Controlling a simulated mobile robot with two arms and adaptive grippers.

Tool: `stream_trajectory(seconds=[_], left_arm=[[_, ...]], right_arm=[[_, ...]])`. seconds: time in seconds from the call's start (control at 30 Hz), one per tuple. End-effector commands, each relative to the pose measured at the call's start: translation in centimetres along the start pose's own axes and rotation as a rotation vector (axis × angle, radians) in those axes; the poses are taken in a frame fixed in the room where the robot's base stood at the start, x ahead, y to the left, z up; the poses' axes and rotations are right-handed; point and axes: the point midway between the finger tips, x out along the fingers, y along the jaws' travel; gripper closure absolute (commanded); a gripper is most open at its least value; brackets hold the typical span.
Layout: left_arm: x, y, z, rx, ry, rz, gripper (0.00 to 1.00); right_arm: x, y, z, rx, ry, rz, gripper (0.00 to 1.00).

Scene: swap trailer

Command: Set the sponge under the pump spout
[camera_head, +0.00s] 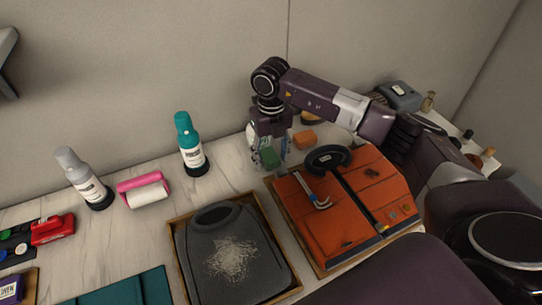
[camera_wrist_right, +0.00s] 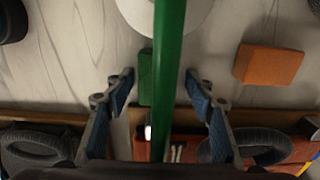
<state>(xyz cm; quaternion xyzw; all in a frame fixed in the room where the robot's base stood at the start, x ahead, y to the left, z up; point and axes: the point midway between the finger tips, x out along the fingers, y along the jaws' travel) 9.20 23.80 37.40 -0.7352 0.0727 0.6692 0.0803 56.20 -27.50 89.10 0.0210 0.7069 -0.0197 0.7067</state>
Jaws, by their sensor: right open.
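An orange block (camera_head: 304,139), which looks like a sponge, lies on the counter by the wall; it also shows in the right wrist view (camera_wrist_right: 270,64). My right gripper (camera_head: 271,150) points down just left of it, open. In the right wrist view its fingers (camera_wrist_right: 160,88) stand apart on both sides of a long green bar (camera_wrist_right: 168,60); I cannot tell whether this is the pump spout. A small green piece (camera_wrist_right: 145,78) shows behind the bar, and green also shows below the gripper in the head view (camera_head: 269,158). A white round part (camera_wrist_right: 195,14) lies beyond, partly hidden.
An orange-red case (camera_head: 322,222) with a hammer (camera_head: 316,190) and a black ring (camera_head: 327,158) lies in front of the gripper. A dark board (camera_head: 198,270) sits in a wooden tray to the left.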

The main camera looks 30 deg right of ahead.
Motion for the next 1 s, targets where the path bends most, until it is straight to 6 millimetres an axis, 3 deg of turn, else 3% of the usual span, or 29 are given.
stream_trajectory(seconds=[0.27,0.7,1.0], left_arm=[[-0.1,0.1,0.2,-0.001,-0.004,0.002,0.6],[1.5,0.7,0.3,-0.003,-0.003,0.007,0.6],[1.7,0.6,0.3,-0.003,-0.003,0.006,0.6]], right_arm=[[-1.2,0.0,0.1,-0.001,-0.004,0.0,0.5],[-10.1,0.0,0.1,-0.001,-0.003,0.001,0.5],[-12.4,0.0,0.0,0.0,0.001,0.0,0.5]])
